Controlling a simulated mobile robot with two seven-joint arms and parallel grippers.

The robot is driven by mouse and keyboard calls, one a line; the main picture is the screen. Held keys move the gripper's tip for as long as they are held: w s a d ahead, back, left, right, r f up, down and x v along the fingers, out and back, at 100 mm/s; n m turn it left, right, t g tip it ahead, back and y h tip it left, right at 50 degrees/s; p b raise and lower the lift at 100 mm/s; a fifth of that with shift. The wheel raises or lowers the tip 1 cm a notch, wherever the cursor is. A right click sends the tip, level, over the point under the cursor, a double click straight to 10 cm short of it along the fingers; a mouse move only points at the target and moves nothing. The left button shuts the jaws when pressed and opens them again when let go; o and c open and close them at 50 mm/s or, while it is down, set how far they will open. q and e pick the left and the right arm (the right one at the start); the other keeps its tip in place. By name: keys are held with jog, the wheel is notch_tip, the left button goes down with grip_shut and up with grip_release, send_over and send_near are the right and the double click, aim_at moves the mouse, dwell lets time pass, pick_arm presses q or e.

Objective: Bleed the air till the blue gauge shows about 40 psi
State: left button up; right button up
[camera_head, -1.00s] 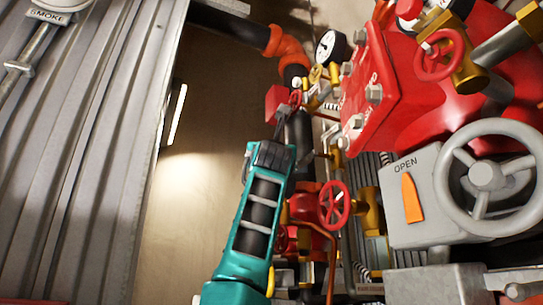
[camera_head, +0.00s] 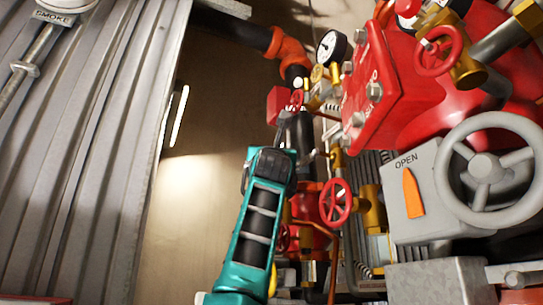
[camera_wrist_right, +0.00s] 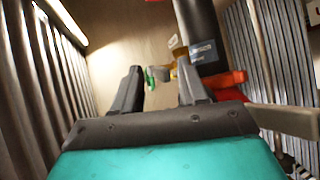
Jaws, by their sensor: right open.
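My right arm comes up from the bottom middle of the head view. Its gripper (camera_head: 287,135) points up at a cluster of small fittings, below a small red handwheel (camera_head: 297,98). In the right wrist view, the fingers (camera_wrist_right: 158,88) stand apart with nothing clamped between them. A small green piece (camera_wrist_right: 151,78) and a brass fitting (camera_wrist_right: 180,56) show beyond the fingertips. A white-faced, black-rimmed gauge (camera_head: 329,45) stands at the upper middle of the head view; its reading is too small to tell. I cannot make out a blue gauge. My left gripper is out of view.
A large red valve body (camera_head: 420,90), a red handwheel (camera_head: 335,201) and a grey handwheel (camera_head: 488,170) on a box marked OPEN crowd the right. A black pipe (camera_wrist_right: 197,30) runs close by in the wrist view. Corrugated metal (camera_head: 90,150) stands left; the bare wall between is clear.

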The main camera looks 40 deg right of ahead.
pick_arm(q)
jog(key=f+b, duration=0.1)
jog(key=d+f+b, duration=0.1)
jog(key=b, duration=0.1)
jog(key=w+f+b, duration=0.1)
jog(key=b, duration=0.1)
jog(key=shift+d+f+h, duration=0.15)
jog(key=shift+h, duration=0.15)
pick_arm(e)
jog(key=v, duration=1.2)
jog(key=shift+a+f, duration=0.25)
jog(key=shift+f, duration=0.05)
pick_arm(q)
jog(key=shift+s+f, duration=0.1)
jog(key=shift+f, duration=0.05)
pick_arm(e)
jog(key=shift+s, duration=0.1)
